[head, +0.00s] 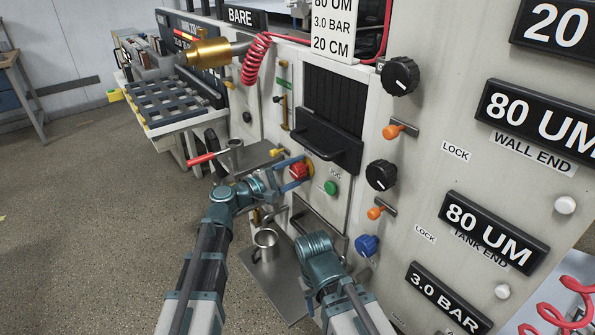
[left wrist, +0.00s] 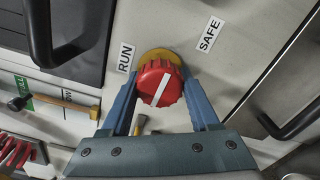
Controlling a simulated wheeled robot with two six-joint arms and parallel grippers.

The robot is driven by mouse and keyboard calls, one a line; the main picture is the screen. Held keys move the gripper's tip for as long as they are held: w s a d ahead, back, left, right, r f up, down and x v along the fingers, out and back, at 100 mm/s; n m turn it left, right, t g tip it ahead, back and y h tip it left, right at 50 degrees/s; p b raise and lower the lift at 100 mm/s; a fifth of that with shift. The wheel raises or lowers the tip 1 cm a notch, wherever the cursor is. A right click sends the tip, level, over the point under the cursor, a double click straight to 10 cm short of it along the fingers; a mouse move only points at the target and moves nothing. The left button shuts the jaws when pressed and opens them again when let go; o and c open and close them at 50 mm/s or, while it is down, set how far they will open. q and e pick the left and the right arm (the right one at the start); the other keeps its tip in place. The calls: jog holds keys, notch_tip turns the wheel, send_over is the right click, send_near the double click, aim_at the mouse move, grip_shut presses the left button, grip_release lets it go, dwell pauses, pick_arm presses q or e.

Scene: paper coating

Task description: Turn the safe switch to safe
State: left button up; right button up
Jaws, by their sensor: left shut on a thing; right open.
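The safe switch is a red ribbed knob (left wrist: 160,83) with a white line on a yellow round plate (left wrist: 158,58). In the left wrist view the line points up and slightly right, between the RUN label (left wrist: 126,57) and the SAFE label (left wrist: 210,33). My left gripper (left wrist: 163,105) is shut on the knob, one blue finger on each side. In the head view the red knob (head: 299,171) sits on the panel with my left gripper (head: 291,177) at it. My right gripper (head: 314,246) is open, low before the panel, left of the blue knob (head: 367,245); its fingertips are hard to see.
A green button (head: 330,187) and black dials (head: 381,175) lie right of the switch. A black handle (head: 325,143) sticks out above it. A metal cup (head: 266,244) stands on a shelf (head: 262,285) between my arms. A red-handled lever (head: 207,157) is at the left.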

pick_arm(q)
jog(key=shift+n, duration=0.3)
dwell(0.4)
jog(key=o, duration=1.4)
jog(key=shift+a, duration=0.1)
jog(key=v, duration=1.3)
jog(key=shift+s+a, duration=0.25)
jog(key=shift+a, duration=0.05)
